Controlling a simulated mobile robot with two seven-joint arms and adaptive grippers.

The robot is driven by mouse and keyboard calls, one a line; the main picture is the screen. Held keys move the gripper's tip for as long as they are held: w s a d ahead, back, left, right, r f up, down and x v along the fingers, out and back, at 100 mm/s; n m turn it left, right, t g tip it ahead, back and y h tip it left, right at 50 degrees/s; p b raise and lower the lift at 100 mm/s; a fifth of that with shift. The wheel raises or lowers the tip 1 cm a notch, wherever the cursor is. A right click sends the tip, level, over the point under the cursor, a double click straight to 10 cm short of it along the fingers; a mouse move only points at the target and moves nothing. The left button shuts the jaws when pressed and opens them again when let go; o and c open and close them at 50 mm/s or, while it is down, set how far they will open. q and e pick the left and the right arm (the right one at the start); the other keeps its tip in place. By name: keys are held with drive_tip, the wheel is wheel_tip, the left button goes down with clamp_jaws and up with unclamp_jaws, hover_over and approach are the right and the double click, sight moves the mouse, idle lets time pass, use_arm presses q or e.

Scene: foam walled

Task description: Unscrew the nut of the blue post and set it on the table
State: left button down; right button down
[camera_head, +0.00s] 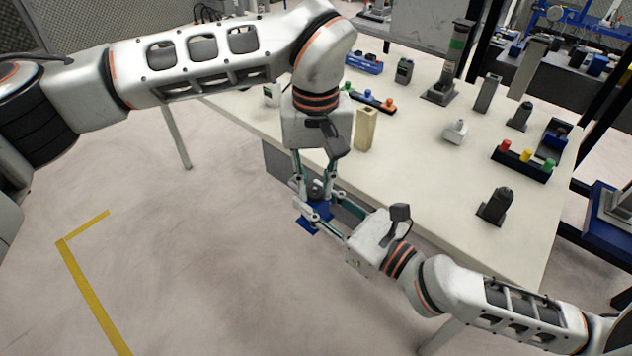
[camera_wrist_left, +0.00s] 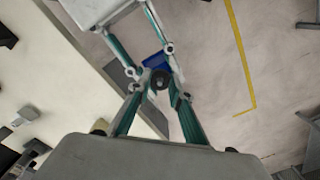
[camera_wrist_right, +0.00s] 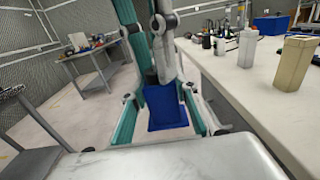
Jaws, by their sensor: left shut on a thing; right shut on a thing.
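The blue post shows as a blue block-like part (camera_head: 308,226) in the head view, held in the air off the table's near-left edge. It also shows in the right wrist view (camera_wrist_right: 166,110). A dark grey round piece, seemingly the nut (camera_wrist_left: 159,80), sits at its top between my left fingertips. My left gripper (camera_head: 316,190) comes down from above and is shut on this nut. My right gripper (camera_head: 320,211) reaches in from the lower right and is shut on the post. The fingers hide most of the post and its thread.
The pale table (camera_head: 430,205) has a bare middle and near edge. A beige block (camera_head: 365,130) stands close by my left wrist. A black holder (camera_head: 495,207), a small white part (camera_head: 455,131) and a tray with coloured knobs (camera_head: 522,162) stand farther right.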

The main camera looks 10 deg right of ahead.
use_arm(q)
drive_tip(key=n, duration=0.6)
drive_tip(key=shift+w+d+r+n, duration=0.1)
drive_tip(key=shift+d+r+n, duration=0.1)
drive_tip(key=shift+d+n, duration=0.15)
use_arm(e)
drive_tip(key=shift+s+a+r, duration=0.1)
drive_tip(key=shift+s+a, duration=0.15)
drive_tip(key=shift+a, duration=0.1)
use_arm(q)
drive_tip(key=n, duration=0.6)
drive_tip(key=shift+w+n, duration=0.1)
drive_tip(key=shift+n, duration=0.25)
drive_tip(key=n, duration=0.6)
drive_tip(key=shift+w+a+n, duration=0.1)
drive_tip(key=shift+w+n, duration=0.05)
drive_tip(key=shift+n, duration=0.15)
drive_tip(key=n, duration=0.5)
drive_tip(key=shift+w+a, duration=0.1)
drive_tip(key=n, duration=0.5)
drive_tip(key=shift+a, duration=0.15)
drive_tip(key=n, duration=0.7)
drive_tip(key=shift+a, duration=0.1)
drive_tip(key=n, duration=1.3)
drive_tip(key=shift+s+n, duration=0.2)
drive_tip(key=shift+n, duration=0.1)
